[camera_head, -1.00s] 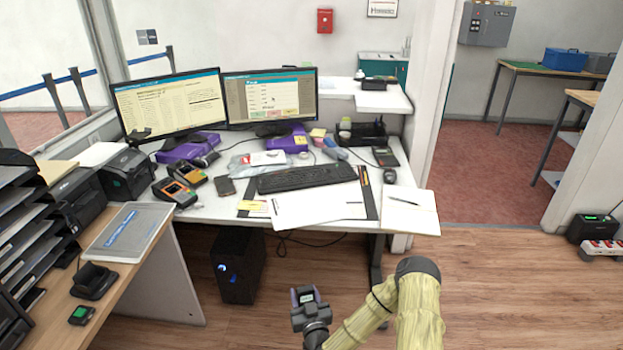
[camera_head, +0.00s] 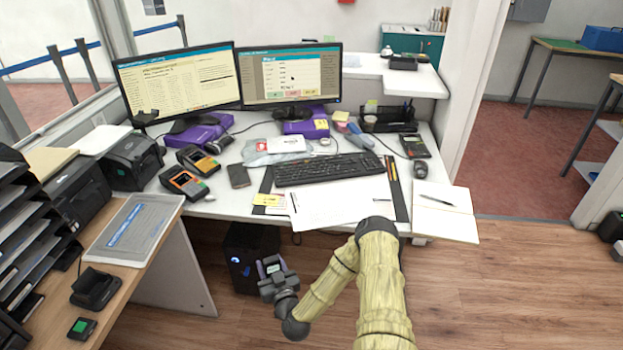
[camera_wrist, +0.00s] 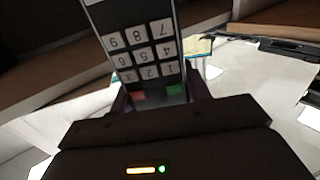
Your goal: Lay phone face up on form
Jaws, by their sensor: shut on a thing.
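My gripper (camera_head: 270,266) is low in front of the desk, below its front edge, and shut on the phone. The phone (camera_wrist: 150,62) shows in the wrist view as a dark handset with pale number keys and a red and a green key. Its keypad faces the wrist camera, and its end near the jaws is hidden. In the head view the phone is too small to make out clearly. The form (camera_head: 335,203), a white sheet, lies on the dark desk pad below the keyboard. My arm covers part of its front edge.
A keyboard (camera_head: 328,168) lies behind the form, and an open notebook (camera_head: 445,215) with a pen lies to its right. A small dark flat object (camera_head: 238,175) and card terminals (camera_head: 185,182) are at left. A computer tower (camera_head: 250,250) stands under the desk.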

